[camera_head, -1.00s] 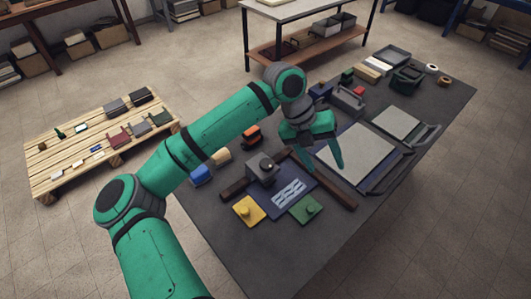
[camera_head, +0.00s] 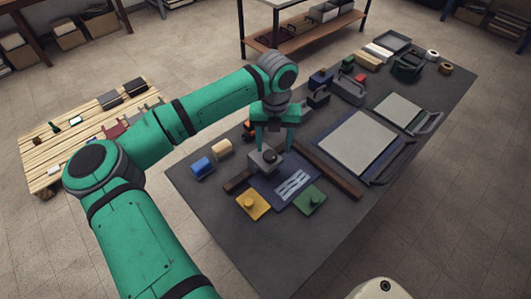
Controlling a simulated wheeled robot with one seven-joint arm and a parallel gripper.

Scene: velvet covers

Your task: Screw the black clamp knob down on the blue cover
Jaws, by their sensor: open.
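The black clamp knob (camera_head: 269,155) sits on top of a grey block (camera_head: 258,167) at the left end of a dark brown bar. A dark blue flat piece (camera_head: 272,188) with pale wavy strips lies just in front of the block; it looks like the blue cover. My gripper (camera_head: 275,146) points down with its two green fingers apart, above and around the knob's area. One finger is close to the knob, the other to its right. Whether either finger touches the knob cannot be told. Nothing shows between the fingers apart from the knob below.
A brown bar (camera_head: 330,172) lies to the right. A large framed pale panel (camera_head: 357,145) lies beyond. The table's front (camera_head: 290,245) is clear.

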